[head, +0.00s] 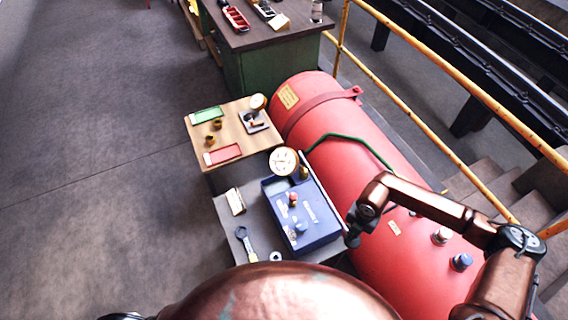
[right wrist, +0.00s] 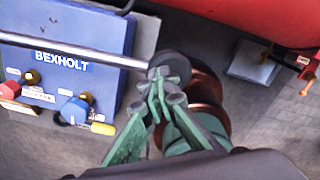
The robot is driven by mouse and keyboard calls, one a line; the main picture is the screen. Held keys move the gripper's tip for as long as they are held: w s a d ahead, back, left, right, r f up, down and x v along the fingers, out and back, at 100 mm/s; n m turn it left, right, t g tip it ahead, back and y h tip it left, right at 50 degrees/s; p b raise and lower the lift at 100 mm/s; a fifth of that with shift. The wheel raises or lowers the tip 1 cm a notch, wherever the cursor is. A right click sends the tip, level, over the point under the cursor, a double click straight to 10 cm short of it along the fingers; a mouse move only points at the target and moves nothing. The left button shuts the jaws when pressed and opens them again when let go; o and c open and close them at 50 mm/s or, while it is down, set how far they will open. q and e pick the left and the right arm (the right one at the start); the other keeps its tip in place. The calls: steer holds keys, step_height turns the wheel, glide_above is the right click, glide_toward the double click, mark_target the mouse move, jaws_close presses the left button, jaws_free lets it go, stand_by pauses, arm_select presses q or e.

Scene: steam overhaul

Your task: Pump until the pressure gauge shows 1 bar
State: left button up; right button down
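The blue pump box (head: 318,232) stands on a grey bench right of centre in the head view. It also shows at the left in the right wrist view (right wrist: 75,70), with a BEXHOLT label and red and blue knobs. The round white pressure gauge (head: 284,161) is at the box's far end; its reading is too small to make out. A silver pump lever (right wrist: 80,48) runs along the box to a dark round end. My right gripper (right wrist: 162,88) is at that end, its fingers closed together on it; it also shows in the head view (head: 352,239). My left gripper is out of view.
A wooden-topped table (head: 235,125) holds green and red trays and a small gauge. A wrench (head: 245,242) lies on the bench. The floor at left is clear.

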step_height(320, 180, down, 3)
steer(key=shift+r+b, duration=0.1)
steer(key=shift+b, duration=0.6)
step_height(320, 180, up, 16)
steer(key=p, duration=1.1)
steer(key=shift+r, duration=0.25)
steer(key=shift+f, duration=0.15)
step_height(320, 180, down, 16)
steer(key=b, duration=1.1)
step_height(320, 180, up, 16)
steer(key=p, duration=1)
steer(key=shift+p, duration=0.3)
